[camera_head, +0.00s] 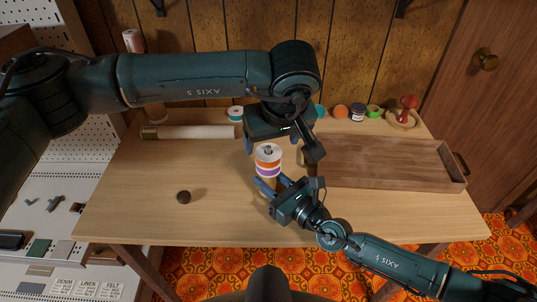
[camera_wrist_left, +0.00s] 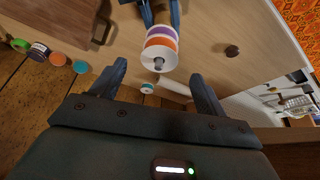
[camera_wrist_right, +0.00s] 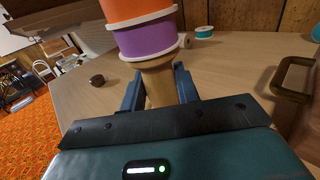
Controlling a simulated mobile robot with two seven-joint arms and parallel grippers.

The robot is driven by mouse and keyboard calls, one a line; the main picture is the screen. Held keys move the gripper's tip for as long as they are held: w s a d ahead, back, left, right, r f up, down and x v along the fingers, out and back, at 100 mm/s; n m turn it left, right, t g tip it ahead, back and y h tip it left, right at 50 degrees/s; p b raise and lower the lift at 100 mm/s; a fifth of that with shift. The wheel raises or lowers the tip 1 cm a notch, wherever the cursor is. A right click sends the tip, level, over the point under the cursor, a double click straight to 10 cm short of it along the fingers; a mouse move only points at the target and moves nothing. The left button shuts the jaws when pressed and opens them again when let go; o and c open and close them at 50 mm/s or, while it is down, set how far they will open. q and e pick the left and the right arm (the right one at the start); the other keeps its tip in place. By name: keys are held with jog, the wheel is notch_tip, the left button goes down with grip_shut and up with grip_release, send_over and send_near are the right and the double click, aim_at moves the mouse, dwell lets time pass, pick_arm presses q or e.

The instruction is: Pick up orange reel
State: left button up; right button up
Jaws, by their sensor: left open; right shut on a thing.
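An orange reel (camera_head: 268,168) with white flanges sits on top of a purple reel (camera_head: 268,178), stacked on a wooden post (camera_wrist_right: 160,86). The stack also shows in the left wrist view, with the orange reel (camera_wrist_left: 161,42) nearest. My right gripper (camera_head: 269,187) is shut on the wooden post below the purple reel. My left gripper (camera_head: 284,150) is open above the stack. In the left wrist view the orange reel is beyond and between its fingertips, apart from them. Part of the post is hidden by the right gripper.
Small teal (camera_head: 319,111), orange (camera_head: 340,111), purple (camera_head: 357,112) and green (camera_head: 374,111) items line the back. A long wooden tray (camera_head: 390,183) lies at right. A pale roll (camera_head: 200,132) lies at left, and a dark round knob (camera_head: 183,197) sits near the front. The front left of the table is mostly clear.

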aim_at(269, 150)
pick_arm(q)
jog(key=x, duration=0.5)
jog(key=shift+w+f, duration=0.1)
jog(key=shift+w, duration=0.05)
jog(key=c, duration=1)
notch_tip(269, 150, up, 10)
jog(key=shift+r, duration=0.1)
jog(key=shift+c, duration=0.2)
pick_arm(e)
jog(key=o, duration=1.1)
jog(key=shift+o, duration=0.2)
